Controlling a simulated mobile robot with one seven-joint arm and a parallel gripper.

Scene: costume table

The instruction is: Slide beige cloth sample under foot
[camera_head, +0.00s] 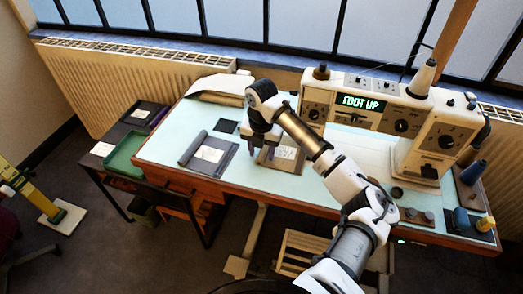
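A beige cloth sample (287,160) with a white label lies flat on the pale blue table (330,187), partly covered by my gripper and arm. My gripper (261,153) points down at the sample's left edge. Its two fingers look apart, with nothing clearly between them; I cannot tell whether they touch the cloth. The cream sewing machine (376,95) stands behind and to the right, and its green display (361,103) reads "FOOT UP". The foot itself is too small or hidden to make out.
A grey folded cloth (209,154) with a white label lies left of my gripper, with a small dark square (226,126) behind it. A rolled cream cloth (217,88) lies at the back left. Spools (472,172) and small dark discs (410,214) sit at the right.

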